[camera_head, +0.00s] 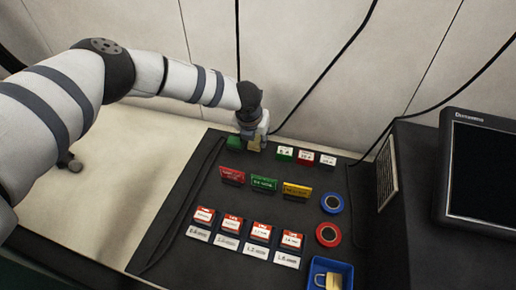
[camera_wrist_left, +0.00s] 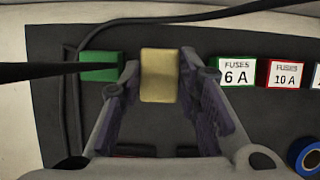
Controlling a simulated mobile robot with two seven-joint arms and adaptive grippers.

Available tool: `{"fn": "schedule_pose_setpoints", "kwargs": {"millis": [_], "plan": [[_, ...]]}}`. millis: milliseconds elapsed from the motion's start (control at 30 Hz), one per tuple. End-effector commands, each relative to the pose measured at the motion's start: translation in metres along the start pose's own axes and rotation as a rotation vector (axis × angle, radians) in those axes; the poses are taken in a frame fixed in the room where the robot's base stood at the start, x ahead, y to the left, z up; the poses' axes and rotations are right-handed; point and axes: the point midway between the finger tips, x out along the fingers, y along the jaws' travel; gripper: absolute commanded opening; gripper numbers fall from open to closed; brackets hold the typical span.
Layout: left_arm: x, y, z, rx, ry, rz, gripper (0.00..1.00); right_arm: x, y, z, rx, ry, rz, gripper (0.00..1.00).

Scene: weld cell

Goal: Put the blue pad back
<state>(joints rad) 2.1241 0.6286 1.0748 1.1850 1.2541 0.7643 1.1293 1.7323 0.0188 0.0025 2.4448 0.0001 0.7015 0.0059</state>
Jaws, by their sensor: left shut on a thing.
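My left gripper (camera_head: 254,133) is at the back edge of the dark mat, pointing down. In the left wrist view, my left gripper (camera_wrist_left: 158,88) is shut on a pale yellow block (camera_wrist_left: 160,75), with a finger on each side of it. A green block (camera_wrist_left: 101,66) lies just left of it; it also shows in the head view (camera_head: 234,143). I see no separate blue pad; the blue things in view are a ring (camera_head: 332,203) and a tray. Whether the held block touches the mat is hidden. My right gripper is not in view.
The dark mat (camera_head: 190,190) holds a back row of fuse boxes (camera_head: 306,157), coloured tags (camera_head: 264,183), red-topped labelled boxes (camera_head: 232,225), a red ring (camera_head: 328,235) and a blue tray (camera_head: 315,268) with a padlock. A monitor (camera_head: 482,165) stands right. Cables run along the wall.

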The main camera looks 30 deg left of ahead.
Motion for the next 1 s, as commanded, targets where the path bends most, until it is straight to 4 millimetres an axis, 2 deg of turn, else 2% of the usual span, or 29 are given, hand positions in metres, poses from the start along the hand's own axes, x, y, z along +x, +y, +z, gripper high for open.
{"fn": "schedule_pose_setpoints", "kwargs": {"millis": [200,267,533,567,633,900,1000], "plan": [[0.035,0.0,-0.011,0.0,0.003,0.001,0.08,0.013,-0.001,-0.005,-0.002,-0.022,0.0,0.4],[0.035,0.0,-0.01,0.0,0.0,-0.001,0.05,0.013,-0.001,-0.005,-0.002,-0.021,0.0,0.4],[0.036,0.0,-0.011,0.0,-0.001,-0.001,0.04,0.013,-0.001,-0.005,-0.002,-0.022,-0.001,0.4],[0.036,0.0,-0.01,0.0,-0.001,-0.001,0.35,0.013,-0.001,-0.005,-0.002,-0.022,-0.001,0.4],[0.035,0.0,-0.01,0.0,-0.001,-0.001,0.51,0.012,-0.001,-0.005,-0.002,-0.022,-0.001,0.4],[0.035,0.0,-0.01,0.0,-0.001,-0.001,0.51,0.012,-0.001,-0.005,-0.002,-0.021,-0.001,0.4],[0.029,0.0,-0.008,0.0,-0.003,-0.001,0.51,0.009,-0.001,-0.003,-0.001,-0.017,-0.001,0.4]]}}
